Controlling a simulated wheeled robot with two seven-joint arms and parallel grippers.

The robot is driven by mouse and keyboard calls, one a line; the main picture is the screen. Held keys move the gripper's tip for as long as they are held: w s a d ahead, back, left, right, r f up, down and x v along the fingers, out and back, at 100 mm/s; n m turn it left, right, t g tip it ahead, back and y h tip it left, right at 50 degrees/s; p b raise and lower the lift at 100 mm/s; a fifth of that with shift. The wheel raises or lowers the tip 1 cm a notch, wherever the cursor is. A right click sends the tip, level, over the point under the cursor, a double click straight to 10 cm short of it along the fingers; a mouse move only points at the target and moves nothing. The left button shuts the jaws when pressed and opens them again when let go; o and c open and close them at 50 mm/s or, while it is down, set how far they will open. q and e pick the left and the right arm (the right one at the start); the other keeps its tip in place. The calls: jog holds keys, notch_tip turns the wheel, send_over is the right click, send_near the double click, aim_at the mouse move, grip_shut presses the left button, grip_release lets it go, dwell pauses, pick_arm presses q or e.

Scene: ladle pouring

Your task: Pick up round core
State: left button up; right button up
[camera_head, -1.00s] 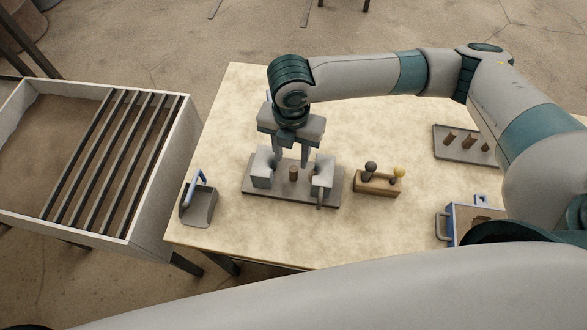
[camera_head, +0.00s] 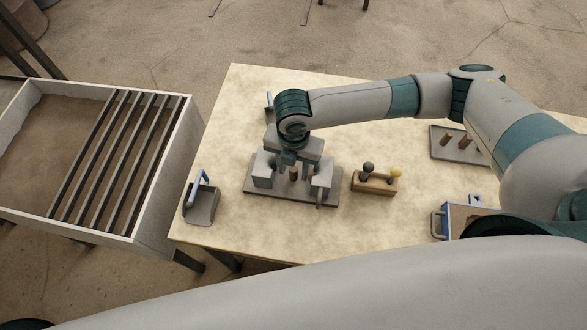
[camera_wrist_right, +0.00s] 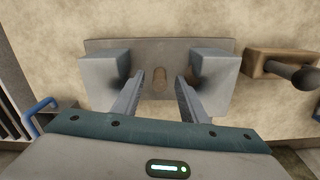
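The round core (camera_head: 293,174), a short brown cylinder, stands upright on a grey plate (camera_head: 305,198) between two grey blocks, the left block (camera_head: 262,176) and the right block (camera_head: 321,178). In the right wrist view the core (camera_wrist_right: 160,80) shows between the two fingers. My right gripper (camera_head: 295,166) is open and points down over the plate. In the right wrist view the gripper (camera_wrist_right: 159,92) has one finger on each side of the core, with visible gaps. Whether the fingertips are level with the core is hard to tell. My left gripper is not in view.
A wooden stand (camera_head: 374,183) with two knobbed tools is right of the plate. A scoop with a blue handle (camera_head: 201,204) lies left. A tray with brown pegs (camera_head: 446,158) and a blue box (camera_head: 456,218) are at right. A barred sand bin (camera_head: 165,170) adjoins the table.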

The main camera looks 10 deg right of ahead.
jog(key=shift+f, duration=1)
jog(key=c, duration=0.8)
